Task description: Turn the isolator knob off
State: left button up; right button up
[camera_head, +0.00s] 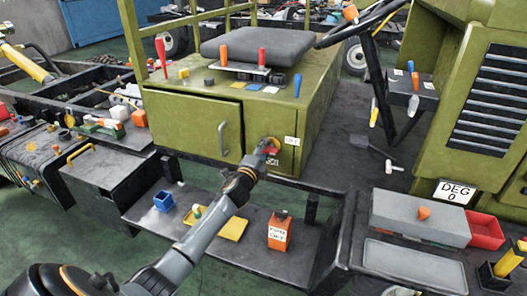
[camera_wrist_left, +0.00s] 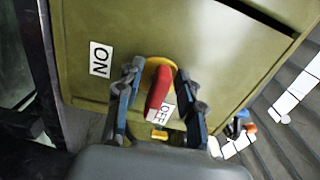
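The isolator knob (camera_head: 272,150) is on the green cabinet's front, partly hidden by my left gripper (camera_head: 264,148) in the head view. In the left wrist view, the knob (camera_wrist_left: 158,88) is a red bar on a yellow disc (camera_wrist_left: 153,65). The ON label (camera_wrist_left: 100,59) is to its upper left. The OFF label (camera_wrist_left: 162,108) is beside the bar's lower end. The two fingers of my left gripper (camera_wrist_left: 158,77) stand on either side of the red bar, with visible gaps, so it is open around the knob. My right gripper is not in view.
Below is a dark shelf (camera_head: 255,262) with a blue bin (camera_head: 164,201), a yellow tray (camera_head: 234,229) and an orange labelled box (camera_head: 280,232). A seat (camera_head: 258,46) and steering wheel (camera_head: 362,22) are above.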

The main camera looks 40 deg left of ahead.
pick_arm(q)
jog(key=shift+s, duration=0.15)
jog(key=v, duration=1.1)
jog(key=shift+s, duration=0.4)
